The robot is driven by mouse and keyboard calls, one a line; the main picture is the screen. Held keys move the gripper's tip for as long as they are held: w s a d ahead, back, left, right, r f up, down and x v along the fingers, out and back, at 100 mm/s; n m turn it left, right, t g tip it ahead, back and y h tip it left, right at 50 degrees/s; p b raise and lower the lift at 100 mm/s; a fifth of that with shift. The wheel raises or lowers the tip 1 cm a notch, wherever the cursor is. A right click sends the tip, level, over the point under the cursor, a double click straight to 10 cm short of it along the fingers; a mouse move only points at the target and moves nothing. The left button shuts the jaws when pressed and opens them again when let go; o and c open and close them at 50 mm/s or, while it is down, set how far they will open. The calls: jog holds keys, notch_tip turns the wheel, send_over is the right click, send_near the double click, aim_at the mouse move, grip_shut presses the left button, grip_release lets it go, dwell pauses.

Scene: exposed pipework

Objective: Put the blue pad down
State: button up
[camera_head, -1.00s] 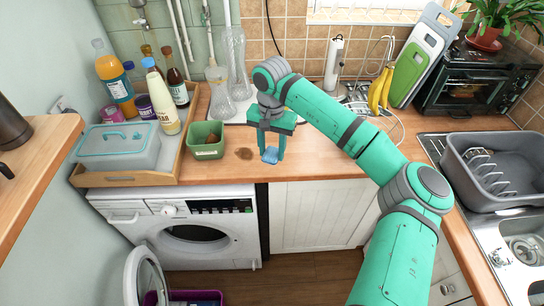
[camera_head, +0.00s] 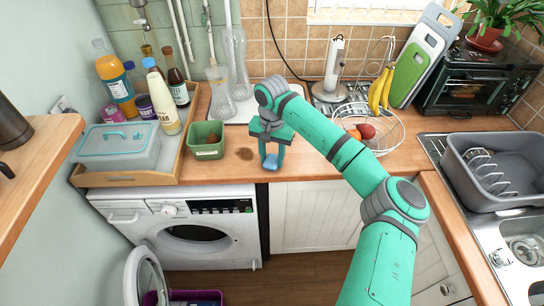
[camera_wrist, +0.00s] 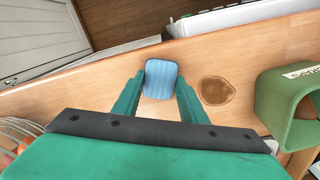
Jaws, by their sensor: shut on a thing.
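The blue pad (camera_head: 271,162) is a small, rounded rectangle between the fingertips of my gripper (camera_head: 271,157), near the front edge of the wooden worktop (camera_head: 330,173). In the wrist view, the ribbed face of the blue pad (camera_wrist: 160,79) shows, with one green finger at each side. My gripper (camera_wrist: 159,88) is shut on it. I cannot tell whether the pad touches the worktop. A brown stain (camera_head: 245,154) lies on the wood to the left of my gripper; it also shows in the wrist view (camera_wrist: 215,90).
A green square container (camera_head: 207,150) stands left of the stain. A wooden tray (camera_head: 180,145) holds bottles and a grey box. A wire fruit bowl (camera_head: 385,138) is to the right, beyond my arm.

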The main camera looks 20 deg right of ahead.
jog(key=o, duration=0.9)
jog(key=shift+o, duration=0.2)
